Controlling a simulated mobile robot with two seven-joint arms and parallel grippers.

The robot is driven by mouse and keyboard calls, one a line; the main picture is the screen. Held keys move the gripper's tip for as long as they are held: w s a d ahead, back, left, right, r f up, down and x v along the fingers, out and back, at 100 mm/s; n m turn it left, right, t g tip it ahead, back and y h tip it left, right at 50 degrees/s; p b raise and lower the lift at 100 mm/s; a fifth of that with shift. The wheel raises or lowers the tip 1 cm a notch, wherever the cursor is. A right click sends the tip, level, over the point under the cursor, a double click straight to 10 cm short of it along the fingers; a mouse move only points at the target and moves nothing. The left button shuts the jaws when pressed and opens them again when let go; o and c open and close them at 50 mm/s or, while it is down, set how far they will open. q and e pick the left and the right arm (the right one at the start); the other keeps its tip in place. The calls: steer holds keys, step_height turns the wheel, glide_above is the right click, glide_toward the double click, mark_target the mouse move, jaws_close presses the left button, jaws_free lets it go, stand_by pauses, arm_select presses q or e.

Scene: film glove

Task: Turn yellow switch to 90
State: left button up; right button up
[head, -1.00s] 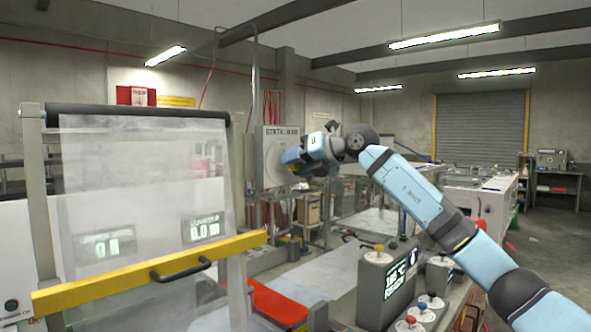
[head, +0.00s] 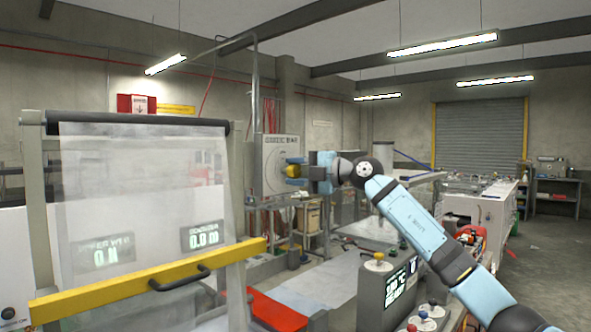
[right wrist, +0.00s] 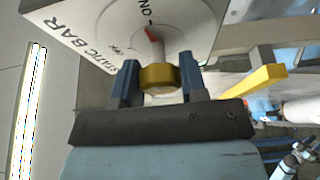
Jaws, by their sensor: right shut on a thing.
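The yellow switch (head: 293,171) is a round knob on the front of a grey-white box (head: 272,150). In the right wrist view the knob (right wrist: 159,77) sits between the two blue fingers of my right gripper (right wrist: 161,70), which is shut on it. The box face (right wrist: 105,22) there carries the words STATIC BAR and ON, and a red mark (right wrist: 152,34) shows near ON behind the knob. No 90 mark is legible. In the head view my right gripper (head: 297,170) reaches the box from the right. My left gripper is not in view.
A clear hanging sheet (head: 140,190) with a yellow bar (head: 150,277) stands at the left front. A control box (head: 387,285) with a yellow-topped lever is below my right arm. A red panel (head: 275,310) lies low in the middle. A white machine (head: 475,207) stands at the right.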

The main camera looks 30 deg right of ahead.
steer(key=shift+m+t+p, duration=0.5)
steer(key=shift+m, duration=0.7)
steer(key=o, duration=0.9)
steer(key=shift+s+d+f, duration=0.15)
steer(key=shift+s+d, duration=0.1)
steer(key=shift+b+v, duration=2)
steer(key=shift+v, duration=4.6)
